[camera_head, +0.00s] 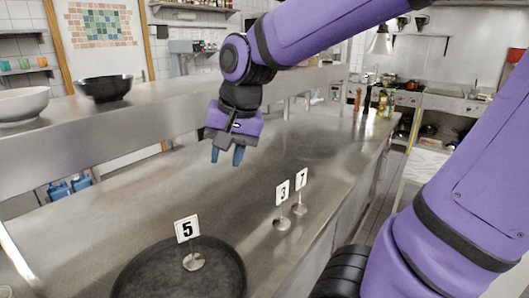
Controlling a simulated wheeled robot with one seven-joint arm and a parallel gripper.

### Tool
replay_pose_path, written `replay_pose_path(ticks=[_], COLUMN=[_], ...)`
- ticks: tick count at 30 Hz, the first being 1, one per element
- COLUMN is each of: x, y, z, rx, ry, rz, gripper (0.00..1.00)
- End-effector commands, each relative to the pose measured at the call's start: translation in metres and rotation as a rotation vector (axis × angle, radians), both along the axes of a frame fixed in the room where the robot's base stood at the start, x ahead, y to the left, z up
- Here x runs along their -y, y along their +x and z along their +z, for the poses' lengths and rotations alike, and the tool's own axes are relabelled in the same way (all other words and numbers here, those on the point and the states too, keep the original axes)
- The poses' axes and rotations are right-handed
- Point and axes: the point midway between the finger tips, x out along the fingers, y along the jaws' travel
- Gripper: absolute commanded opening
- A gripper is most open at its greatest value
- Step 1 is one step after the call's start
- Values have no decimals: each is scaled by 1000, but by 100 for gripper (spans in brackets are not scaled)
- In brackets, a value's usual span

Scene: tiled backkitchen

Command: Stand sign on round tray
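A round dark tray (140,283) lies on the steel counter at the bottom of the head view. A number 5 sign (187,230) stands upright on it, on a round metal base near the tray's far right part. A number 3 sign (282,192) and a number 7 sign (301,179) stand upright close together on the counter, to the right of the tray. My gripper (228,156) points down above the counter, beyond the tray and left of signs 3 and 7. Its two blue fingers are slightly apart with nothing visible between them.
A raised steel shelf (150,112) runs along the left, bearing a black bowl (104,88) and a white bowl (22,104). Bottles (382,104) stand at the counter's far end. The counter (200,190) is clear below my gripper. Its right edge drops to the floor.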

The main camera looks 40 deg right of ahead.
Motion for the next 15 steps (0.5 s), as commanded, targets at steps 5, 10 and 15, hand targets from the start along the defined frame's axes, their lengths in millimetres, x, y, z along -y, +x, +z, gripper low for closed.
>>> replay_pose_path(ticks=[5, 10, 15], x=[8, 11, 12], y=[-37, -68, -88], z=[17, 25, 28], rx=[103, 175, 212], ry=[-97, -212, -301], rz=[207, 388, 505], gripper=[32, 32, 32])
